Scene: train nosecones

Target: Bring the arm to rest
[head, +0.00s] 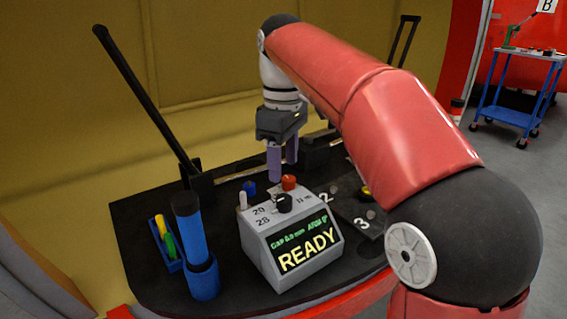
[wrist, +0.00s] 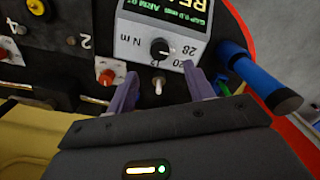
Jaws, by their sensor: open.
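My gripper (head: 283,166) hangs pointing down behind the grey control box, at the end of my red arm. Its two purple fingers are apart with nothing between them. In the wrist view, the gripper (wrist: 158,88) also shows open and empty, its fingers toward the box. The control box (head: 291,252) stands on the black table and its screen reads "READY" in yellow.
On the black table (head: 140,219), a blue cylindrical tool (head: 190,230) stands upright in a blue holder, beside a blue tray (head: 166,247) with yellow and green items. A black bar (head: 140,95) leans at the left. A blue cart (head: 514,90) stands far right on open floor.

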